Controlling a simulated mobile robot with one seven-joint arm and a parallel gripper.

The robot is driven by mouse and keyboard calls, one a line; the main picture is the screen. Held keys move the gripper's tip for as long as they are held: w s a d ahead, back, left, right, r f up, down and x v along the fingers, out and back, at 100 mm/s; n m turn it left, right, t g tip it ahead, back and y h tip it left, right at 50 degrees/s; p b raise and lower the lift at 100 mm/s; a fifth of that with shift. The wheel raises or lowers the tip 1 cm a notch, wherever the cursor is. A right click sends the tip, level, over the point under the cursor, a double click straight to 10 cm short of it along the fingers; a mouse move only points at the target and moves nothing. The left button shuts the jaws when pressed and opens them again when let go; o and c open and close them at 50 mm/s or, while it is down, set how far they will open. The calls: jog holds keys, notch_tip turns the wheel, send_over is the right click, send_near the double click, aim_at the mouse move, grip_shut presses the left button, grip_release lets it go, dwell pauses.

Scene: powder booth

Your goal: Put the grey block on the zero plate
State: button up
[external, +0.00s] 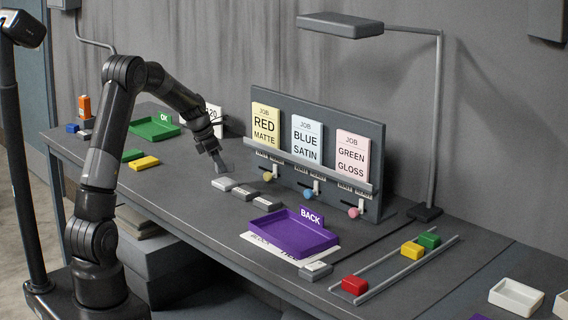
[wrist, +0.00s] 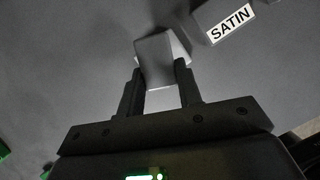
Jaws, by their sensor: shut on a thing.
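My gripper (external: 215,153) is shut on a small grey block (external: 221,168). In the wrist view the grey block (wrist: 156,58) sits between the two fingertips (wrist: 160,72). A white plate (external: 224,183) lies on the bench just below the held block in the external view. In the wrist view a white edge (wrist: 180,46) shows from behind the block, and the rest is hidden. The block appears to be above the plate; I cannot tell if they touch. No zero mark is readable on the plate.
A grey block labelled SATIN (wrist: 230,22) is close beside the plate. Another grey labelled block (external: 268,203) and the purple BACK tray (external: 292,235) lie to the right. The job card board (external: 318,130) stands behind. Green and yellow blocks (external: 145,163) lie left.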

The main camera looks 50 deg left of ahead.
aim_at(216, 166)
jog(key=shift+f, duration=1.6)
jog(key=o, duration=1)
jog(key=shift+f, duration=0.1)
jog(key=shift+c, duration=0.2)
jog(key=v, duration=1.2)
jog(key=shift+r, duration=0.2)
